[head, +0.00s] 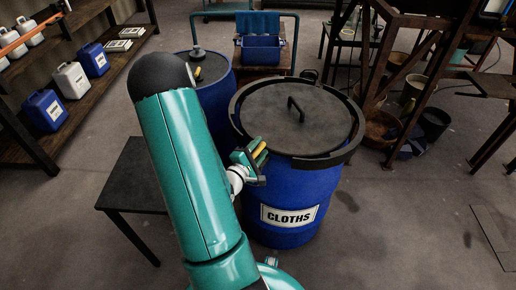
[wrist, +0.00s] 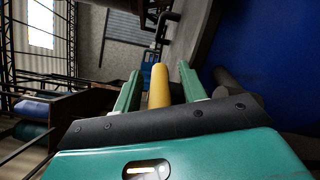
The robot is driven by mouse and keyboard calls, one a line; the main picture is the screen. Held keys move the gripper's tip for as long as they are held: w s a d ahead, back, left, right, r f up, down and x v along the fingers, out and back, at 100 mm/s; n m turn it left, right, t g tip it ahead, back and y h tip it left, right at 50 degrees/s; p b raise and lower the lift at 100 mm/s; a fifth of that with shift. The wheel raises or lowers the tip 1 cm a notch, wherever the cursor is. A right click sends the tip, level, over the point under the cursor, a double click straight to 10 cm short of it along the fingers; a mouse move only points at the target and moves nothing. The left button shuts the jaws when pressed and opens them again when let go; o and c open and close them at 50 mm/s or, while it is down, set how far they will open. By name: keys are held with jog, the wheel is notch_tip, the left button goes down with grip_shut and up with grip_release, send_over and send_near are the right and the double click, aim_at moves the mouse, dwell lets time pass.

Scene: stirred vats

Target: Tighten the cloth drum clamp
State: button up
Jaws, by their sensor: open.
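The cloth drum (head: 318,195) is blue, with a white CLOTHS label (head: 289,215), and stands upright right of centre in the head view. Its flat dark lid (head: 275,110) has a bar handle on top, and a black clamp ring (head: 327,162) runs around the rim. My gripper (head: 256,158) is at the drum's front left, just below the ring. In the wrist view, a yellow clamp lever (wrist: 158,88) lies between the two open teal fingers of my gripper (wrist: 160,72). Gaps show on both sides of it. The drum's blue wall (wrist: 270,60) fills the right side there.
A second blue drum (head: 216,98) stands close behind, left of the cloth drum. A low dark table (head: 135,180) is at left. Shelves (head: 110,65) with jugs stand far left. A blue bin (head: 262,50) on a cart is behind. Open floor lies at right.

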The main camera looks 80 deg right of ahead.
grip_shut()
jog(key=shift+m+g, duration=0.3)
jog(key=shift+g, duration=0.3)
jog(key=m+g+y, duration=0.3)
jog(key=g, duration=0.1)
jog(key=shift+m+g, duration=0.3)
jog(key=m+g+y, duration=0.2)
jog(key=y, duration=0.1)
jog(key=m+g+y, duration=0.3)
jog(key=shift+s+a+y, duration=0.1)
jog(key=shift+s+y, duration=0.1)
jog(key=shift+y, duration=0.1)
jog(key=m+g+y, duration=0.1)
jog(key=m+y, duration=0.1)
jog(key=y, duration=0.1)
jog(key=m+g+y, duration=0.1)
jog(key=m+y, duration=0.2)
jog(key=y, duration=0.1)
jog(key=shift+s+a, duration=0.1)
jog(key=shift+a, duration=0.05)
jog(key=shift+a+m+t+y, duration=0.1)
jog(key=shift+m+t+y, duration=0.1)
jog(key=shift+m+y, duration=1)
jog(key=shift+a+m+t+y, duration=0.15)
jog(key=shift+m+y, duration=0.55)
jog(key=shift+y, duration=1)
